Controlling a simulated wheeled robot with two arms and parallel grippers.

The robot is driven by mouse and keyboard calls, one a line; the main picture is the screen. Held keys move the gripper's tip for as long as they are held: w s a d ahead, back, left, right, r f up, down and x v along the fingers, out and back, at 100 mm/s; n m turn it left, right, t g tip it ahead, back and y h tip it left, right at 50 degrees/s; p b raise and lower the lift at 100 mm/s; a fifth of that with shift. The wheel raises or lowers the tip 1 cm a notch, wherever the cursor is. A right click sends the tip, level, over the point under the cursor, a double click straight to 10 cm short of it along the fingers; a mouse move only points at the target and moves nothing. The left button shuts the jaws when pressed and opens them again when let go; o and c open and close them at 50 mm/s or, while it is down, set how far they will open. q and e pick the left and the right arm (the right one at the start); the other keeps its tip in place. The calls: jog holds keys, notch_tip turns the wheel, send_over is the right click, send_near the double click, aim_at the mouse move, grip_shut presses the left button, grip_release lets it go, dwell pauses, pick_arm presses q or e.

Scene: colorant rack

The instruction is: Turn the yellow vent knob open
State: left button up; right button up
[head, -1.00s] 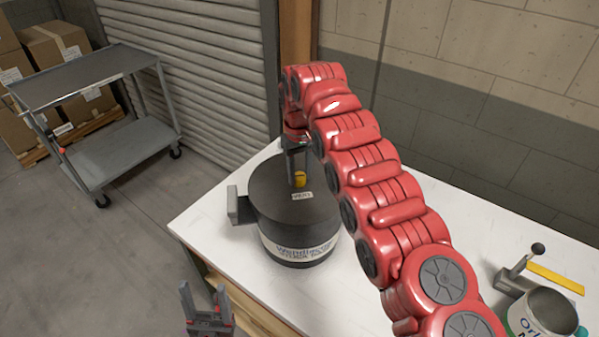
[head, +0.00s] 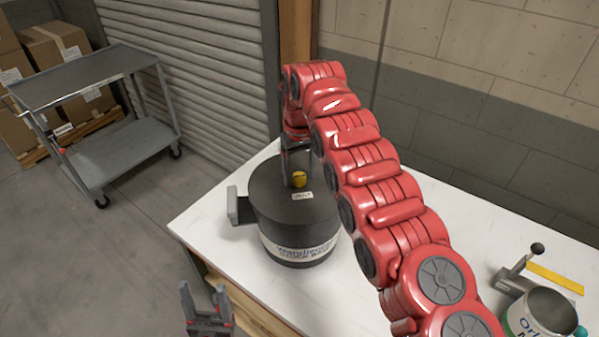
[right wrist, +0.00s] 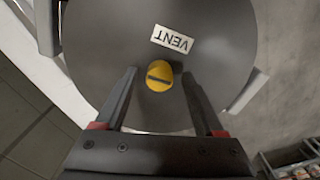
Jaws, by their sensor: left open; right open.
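The yellow vent knob (head: 299,179) sits on top of a dark round drum (head: 268,190), beside a white VENT label (head: 302,196). The right wrist view shows the knob (right wrist: 160,76) with a dark bar across it, and the label (right wrist: 172,39) near it. My right gripper (head: 297,180) points down at the drum's top. Its fingers (right wrist: 159,72) are open, one on each side of the knob, with gaps showing. Whether the fingertips reach down to the knob's height is hard to tell. My left gripper (head: 205,296) is open and empty, low beside the table's front edge.
The drum stands on a white table (head: 215,215), with a grey handle (head: 234,206) on its left side. A can (head: 541,312) and a small lever device (head: 518,272) stand at the right. A grey cart (head: 110,130) and boxes are at the far left.

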aim_at(300, 177)
jog(key=shift+a+r, duration=0.1)
jog(key=shift+r, duration=0.35)
notch_tip(300, 177, up, 16)
jog(key=p, duration=1.5)
jog(key=shift+r, duration=0.15)
jog(key=shift+s, duration=0.1)
